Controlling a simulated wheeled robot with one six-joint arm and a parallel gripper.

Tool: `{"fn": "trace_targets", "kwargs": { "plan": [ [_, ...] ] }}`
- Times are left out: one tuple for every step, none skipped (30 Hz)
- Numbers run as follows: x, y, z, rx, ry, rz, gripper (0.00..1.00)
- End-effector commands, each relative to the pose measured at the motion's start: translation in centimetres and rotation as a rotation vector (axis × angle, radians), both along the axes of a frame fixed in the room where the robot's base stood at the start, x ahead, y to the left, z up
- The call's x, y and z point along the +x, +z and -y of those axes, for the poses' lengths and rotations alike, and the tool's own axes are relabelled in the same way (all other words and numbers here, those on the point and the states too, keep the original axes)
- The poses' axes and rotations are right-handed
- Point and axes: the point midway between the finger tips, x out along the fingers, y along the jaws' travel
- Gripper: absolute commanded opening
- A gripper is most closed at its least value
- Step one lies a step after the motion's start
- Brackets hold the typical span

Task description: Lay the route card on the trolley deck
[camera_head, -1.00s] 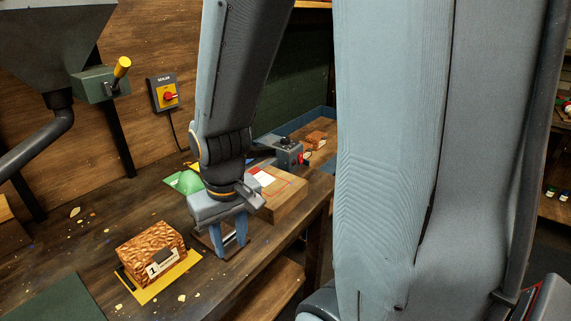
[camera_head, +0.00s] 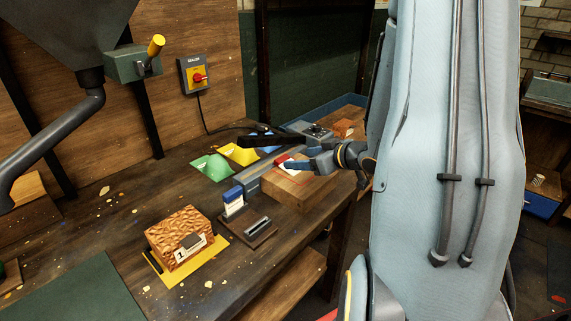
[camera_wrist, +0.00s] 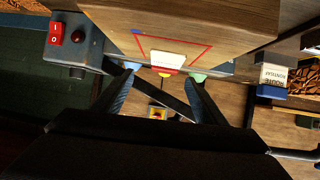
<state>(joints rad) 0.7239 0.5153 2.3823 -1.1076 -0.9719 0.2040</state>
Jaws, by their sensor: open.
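A small blue-and-white upright piece (camera_head: 233,203) stands on a dark slotted base (camera_head: 258,229). It also shows at the right of the wrist view (camera_wrist: 271,78), where its label appears to read ROUTE. A white card with a red edge (camera_wrist: 168,61) lies on a wooden block (camera_head: 300,190), within a red outline. My gripper (camera_wrist: 165,73) is open, its two fingers pointing at the block, with the white card showing between the fingertips. I cannot tell whether the fingers touch it. In the head view my gripper is low over the block's top. I cannot make out the trolley deck.
A patterned brown box (camera_head: 178,238) sits on a yellow mat at the bench front. Green (camera_head: 211,167) and yellow (camera_head: 240,153) pieces lie behind the block. A grey switch box (camera_wrist: 72,45) stands close to my gripper. A hopper (camera_head: 62,35) overhangs the left.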

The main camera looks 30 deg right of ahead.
Motion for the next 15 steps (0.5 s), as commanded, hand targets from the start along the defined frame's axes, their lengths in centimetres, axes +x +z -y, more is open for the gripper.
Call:
{"fn": "trace_targets", "kwargs": {
  "plan": [
    [-0.4, 0.0, 0.3, 0.022, 0.015, 0.023, 0.66],
    [-0.5, 0.1, 0.3, 0.033, 0.023, 0.036, 0.66],
    [-0.7, 0.3, 0.3, 0.045, 0.033, 0.050, 0.66],
    [-0.7, 0.3, 0.2, 0.051, 0.039, 0.057, 0.66],
    [-0.6, 0.4, 0.1, 0.056, 0.044, 0.062, 0.66],
    [-0.5, 0.3, 0.0, 0.060, 0.050, 0.066, 0.66],
    [-0.3, 0.2, -0.1, 0.062, 0.052, 0.068, 0.66],
    [0.0, 0.1, -0.2, 0.063, 0.053, 0.070, 0.66],
    [0.3, 0.0, -0.4, 0.063, 0.053, 0.070, 0.66],
    [0.6, -0.1, -0.5, 0.062, 0.054, 0.069, 0.66],
    [0.9, -0.3, -0.6, 0.062, 0.054, 0.069, 0.66],
    [1.2, -0.4, -0.7, 0.062, 0.053, 0.069, 0.66],
    [1.5, -0.5, -0.8, 0.062, 0.053, 0.069, 0.66],
    [1.7, -0.6, -0.9, 0.062, 0.053, 0.069, 0.66],
    [1.9, -0.7, -1.0, 0.062, 0.053, 0.069, 0.66]
  ]
}}
